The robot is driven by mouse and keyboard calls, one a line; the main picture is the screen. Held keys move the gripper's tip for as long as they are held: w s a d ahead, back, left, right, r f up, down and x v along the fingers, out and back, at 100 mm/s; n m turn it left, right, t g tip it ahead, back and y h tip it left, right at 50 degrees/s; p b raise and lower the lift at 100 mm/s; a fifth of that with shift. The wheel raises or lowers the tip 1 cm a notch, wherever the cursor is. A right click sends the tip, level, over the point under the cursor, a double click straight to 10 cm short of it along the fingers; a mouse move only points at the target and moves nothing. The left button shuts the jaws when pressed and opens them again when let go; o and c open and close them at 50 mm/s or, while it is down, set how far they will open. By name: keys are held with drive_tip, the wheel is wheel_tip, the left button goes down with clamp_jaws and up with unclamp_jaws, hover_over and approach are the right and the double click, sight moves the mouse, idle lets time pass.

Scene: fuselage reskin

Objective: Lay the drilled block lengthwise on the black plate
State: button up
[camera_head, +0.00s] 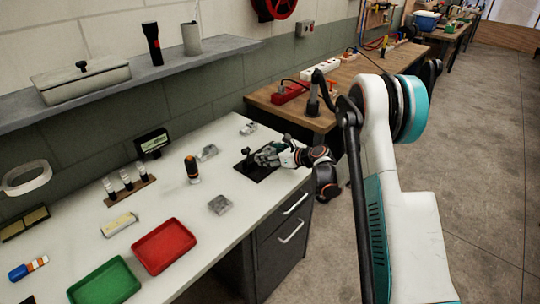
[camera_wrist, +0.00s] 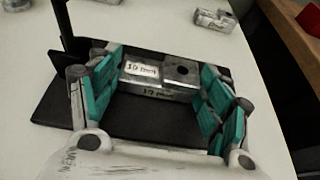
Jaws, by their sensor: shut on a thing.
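The drilled block (camera_wrist: 160,76) is a grey metal bar with a round hole in its top and a white label with writing. In the wrist view it lies between the teal pads of my gripper (camera_wrist: 160,88), which is shut on its two ends. The black plate (camera_wrist: 145,121) is directly beneath the block and shows in front of it and to the left. I cannot tell whether the block touches the plate. In the head view the black plate (camera_head: 254,174) is near the bench's right end, with my gripper (camera_head: 266,157) over it, mostly hiding the block.
A dark upright post (camera_wrist: 64,22) rises at the plate's left in the wrist view. Other grey metal pieces (camera_head: 219,204) (camera_head: 207,152) (camera_head: 248,128) lie around the plate. An orange-topped tool (camera_head: 192,169) stands left of it. Red (camera_head: 164,246) and green (camera_head: 104,282) trays are farther left.

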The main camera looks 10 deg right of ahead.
drive_tip(key=shift+f, duration=0.15)
drive_tip(key=o, duration=1.4)
drive_tip(key=shift+r, duration=0.25)
drive_tip(key=p+v, duration=0.3)
drive_tip(key=v, duration=0.9)
drive_tip(key=shift+f, duration=0.15)
